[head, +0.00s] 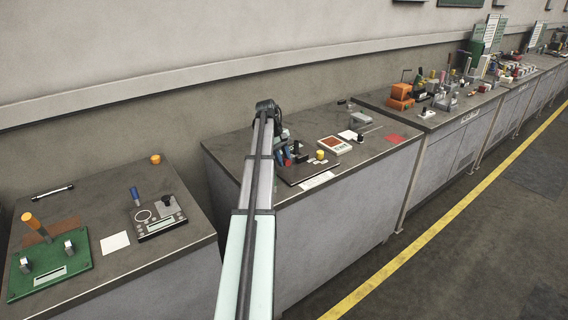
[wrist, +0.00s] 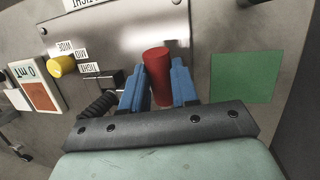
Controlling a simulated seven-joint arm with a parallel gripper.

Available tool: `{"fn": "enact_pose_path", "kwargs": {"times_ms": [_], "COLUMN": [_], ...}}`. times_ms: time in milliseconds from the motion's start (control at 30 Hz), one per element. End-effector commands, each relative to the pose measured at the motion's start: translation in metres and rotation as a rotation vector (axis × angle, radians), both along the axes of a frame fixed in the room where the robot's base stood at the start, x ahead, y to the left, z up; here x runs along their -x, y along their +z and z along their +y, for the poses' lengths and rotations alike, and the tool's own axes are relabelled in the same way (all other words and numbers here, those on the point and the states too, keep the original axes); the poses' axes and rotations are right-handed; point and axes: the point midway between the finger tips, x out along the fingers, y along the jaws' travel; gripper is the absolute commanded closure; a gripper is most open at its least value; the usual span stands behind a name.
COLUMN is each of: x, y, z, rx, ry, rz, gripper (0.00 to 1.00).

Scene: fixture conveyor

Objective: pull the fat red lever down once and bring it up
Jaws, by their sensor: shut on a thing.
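The fat red lever (wrist: 158,70) stands between the two blue fingers of my gripper (wrist: 158,88) in the wrist view. The fingers are shut on it, one on each side, and its rounded red end shows. In the head view my gripper (head: 284,156) is at the dark panel (head: 312,170) on the middle bench; the arm hides part of that panel. The lever's base and pivot are hidden by the gripper in the wrist view.
A yellow knob (wrist: 61,65) sits on the panel beside labels, near a black coiled part (wrist: 98,106). A green square (wrist: 242,77) lies on the other side. A white-and-red meter (head: 334,145) stands close by. Another bench (head: 180,258) with devices is at left.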

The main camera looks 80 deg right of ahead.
Motion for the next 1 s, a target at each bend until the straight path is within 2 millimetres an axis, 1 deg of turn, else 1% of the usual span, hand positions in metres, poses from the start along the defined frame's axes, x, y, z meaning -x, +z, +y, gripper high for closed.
{"fn": "enact_pose_path", "kwargs": {"times_ms": [33, 200, 300, 667, 700, 933, 1000], "x": [-0.004, -0.008, -0.009, -0.009, -0.009, -0.009, -0.009], "y": [0.005, 0.017, 0.020, 0.022, 0.022, 0.022, 0.022], "z": [-0.007, -0.010, -0.010, -0.009, -0.009, -0.009, -0.009], "rx": [-0.035, -0.128, -0.160, -0.172, -0.172, -0.171, -0.171], "ry": [0.002, 0.001, 0.000, 0.000, 0.000, 0.000, 0.000], "rz": [0.034, 0.128, 0.159, 0.172, 0.172, 0.171, 0.171], "gripper": [1.00, 1.00, 1.00, 1.00, 0.68, 0.46, 0.45]}}
